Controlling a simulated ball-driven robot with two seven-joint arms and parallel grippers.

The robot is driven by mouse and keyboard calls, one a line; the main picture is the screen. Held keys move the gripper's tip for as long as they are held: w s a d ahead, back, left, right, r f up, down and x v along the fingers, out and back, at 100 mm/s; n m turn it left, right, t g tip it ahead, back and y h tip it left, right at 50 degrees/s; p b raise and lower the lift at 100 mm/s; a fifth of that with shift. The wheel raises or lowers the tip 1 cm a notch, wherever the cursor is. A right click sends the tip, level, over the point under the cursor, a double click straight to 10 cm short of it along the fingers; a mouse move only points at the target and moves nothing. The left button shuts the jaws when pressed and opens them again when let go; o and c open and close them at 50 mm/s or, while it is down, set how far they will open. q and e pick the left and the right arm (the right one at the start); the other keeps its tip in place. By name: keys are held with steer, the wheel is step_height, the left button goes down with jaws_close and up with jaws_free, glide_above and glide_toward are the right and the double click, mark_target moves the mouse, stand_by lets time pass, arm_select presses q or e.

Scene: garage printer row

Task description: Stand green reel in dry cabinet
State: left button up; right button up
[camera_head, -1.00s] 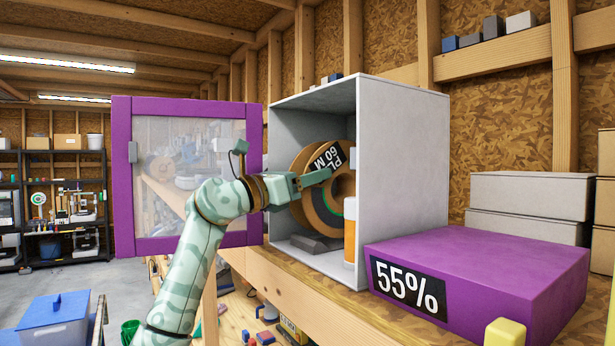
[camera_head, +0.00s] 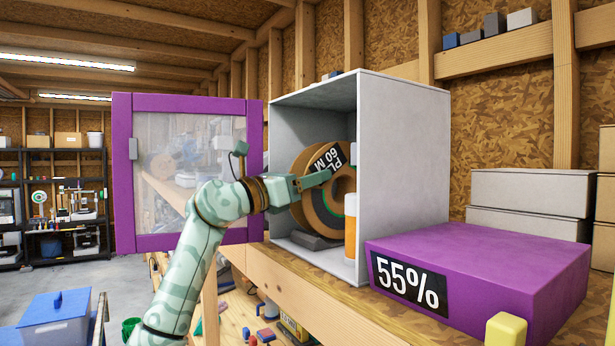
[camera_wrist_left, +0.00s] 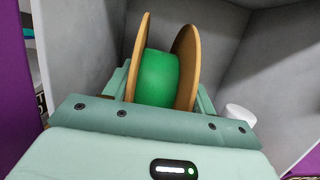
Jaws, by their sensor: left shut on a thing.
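The green reel (camera_head: 345,190) has brown flanges, a black-and-white label and green filament, which shows plainly in the left wrist view (camera_wrist_left: 158,80). It is upright inside the dry cabinet (camera_head: 405,180), a light grey box with its purple-framed door (camera_head: 123,180) swung open to the left. My left gripper (camera_head: 318,180) reaches in through the open front and is shut on the reel. A dark grey cradle (camera_head: 315,242) lies under the reel. I cannot tell whether the reel's full weight rests on it. My right gripper is out of view.
An orange-and-white canister (camera_head: 350,230) stands inside the cabinet, at the right front close to the reel. A purple box marked 55% (camera_head: 500,265) sits right of the cabinet on the wooden bench. Pale stacked boxes (camera_head: 530,195) stand behind it.

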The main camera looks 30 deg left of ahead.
arm_select(q)
steer(key=shift+f, duration=0.3)
steer(key=shift+f, duration=0.1)
steer(key=o, duration=2.1)
steer(key=shift+c, duration=0.2)
steer(key=b+v, duration=0.6)
steer(key=v, duration=1)
steer(key=shift+s+a+b, duration=0.15)
steer(key=shift+s+b, duration=0.05)
steer(key=shift+b, duration=0.15)
